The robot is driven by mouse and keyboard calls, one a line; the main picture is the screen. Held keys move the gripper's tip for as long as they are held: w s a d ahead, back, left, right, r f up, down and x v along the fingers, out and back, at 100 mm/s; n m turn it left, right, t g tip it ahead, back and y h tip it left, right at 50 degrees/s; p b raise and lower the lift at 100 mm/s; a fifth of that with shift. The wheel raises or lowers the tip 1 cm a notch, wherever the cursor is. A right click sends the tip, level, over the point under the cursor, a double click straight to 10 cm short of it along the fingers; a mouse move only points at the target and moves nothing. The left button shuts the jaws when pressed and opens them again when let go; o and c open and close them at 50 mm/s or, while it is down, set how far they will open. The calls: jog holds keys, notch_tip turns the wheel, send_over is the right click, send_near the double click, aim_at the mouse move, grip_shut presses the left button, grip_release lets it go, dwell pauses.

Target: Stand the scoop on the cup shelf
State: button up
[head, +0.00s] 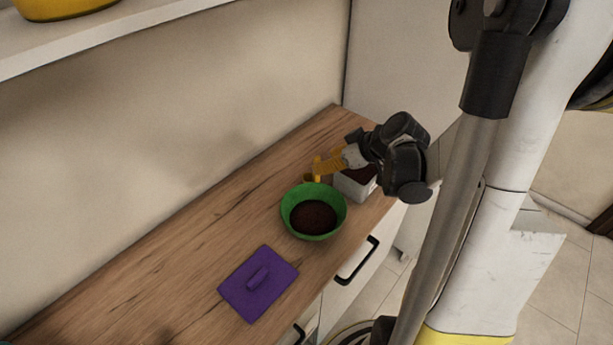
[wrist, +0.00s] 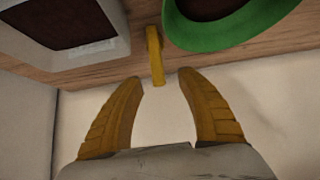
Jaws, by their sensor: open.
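A narrow yellow bar, likely the scoop (wrist: 155,55), shows just ahead of my fingertips in the wrist view, between a white container and a green bowl. Its other parts are not clear. In the head view a yellow upright piece (head: 317,168) shows at the tip end of my gripper (head: 328,165), above the bowl's far rim. My gripper (wrist: 160,88) is open, with nothing between its orange fingers; the bar lies beyond the tips. A pale shelf (head: 130,38) crosses the upper left; whether it is the cup shelf I cannot tell.
The green bowl (head: 335,199) holds dark grounds. The white container (head: 352,187), also with dark contents, stands beside it, partly behind my gripper. A purple lid (head: 275,293) lies on the wooden counter (head: 190,240), which is clear at left. A yellow object (head: 60,8) is on the shelf.

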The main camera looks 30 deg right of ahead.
jog(key=b+x, duration=0.2)
jog(key=x, duration=0.4)
jog(key=shift+w+d+f+b, duration=0.1)
jog(key=shift+d+f+b, duration=0.1)
jog(key=shift+b, duration=0.15)
jog(key=shift+r, duration=0.1)
grip_shut()
